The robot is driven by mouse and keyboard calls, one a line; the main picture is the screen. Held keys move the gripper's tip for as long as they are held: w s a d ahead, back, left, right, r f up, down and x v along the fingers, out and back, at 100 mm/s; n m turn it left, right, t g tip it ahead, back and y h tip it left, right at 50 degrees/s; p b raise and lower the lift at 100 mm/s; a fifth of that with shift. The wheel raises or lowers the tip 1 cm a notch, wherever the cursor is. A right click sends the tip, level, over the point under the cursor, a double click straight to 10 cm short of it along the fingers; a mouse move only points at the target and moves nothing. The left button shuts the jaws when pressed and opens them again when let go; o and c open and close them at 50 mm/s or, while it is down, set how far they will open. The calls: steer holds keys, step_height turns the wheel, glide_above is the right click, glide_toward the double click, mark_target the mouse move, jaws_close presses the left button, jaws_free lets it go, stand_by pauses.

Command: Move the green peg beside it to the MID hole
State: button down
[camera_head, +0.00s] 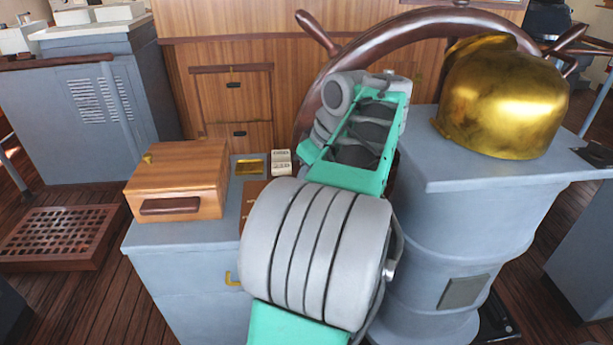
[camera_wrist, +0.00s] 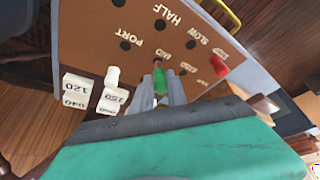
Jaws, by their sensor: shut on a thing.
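In the wrist view my gripper (camera_wrist: 162,96) is shut on the green peg (camera_wrist: 160,80), one finger on each side of it. The peg is over the brown board (camera_wrist: 140,62), just beside the small MID lettering. A dark spot shows at the peg's far end; I cannot tell whether the peg is in a hole or above it. A white peg (camera_wrist: 112,76) is to the left and a red peg (camera_wrist: 220,66) to the right. Dark holes show near the PORT, HALF and SLOW lettering. In the head view my arm hides the gripper and most of the board (camera_head: 253,198).
White numbered blocks (camera_wrist: 76,87) lie beside the board. In the head view a wooden box (camera_head: 178,178) stands left on the grey cabinet (camera_head: 170,260). A brass plate (camera_head: 250,167) lies behind the board. A grey pedestal with a brass dome (camera_head: 505,100) stands close on the right.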

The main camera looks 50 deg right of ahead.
steer(key=shift+f, duration=0.15)
steer(key=shift+f+b, duration=0.65)
steer(key=shift+f, duration=0.05)
steer(key=shift+f, duration=0.1)
steer(key=shift+f, duration=0.2)
stand_by(0.3)
steer(key=c, duration=1.2)
jaws_free()
steer(key=shift+c, duration=0.2)
steer(key=shift+r, duration=0.1)
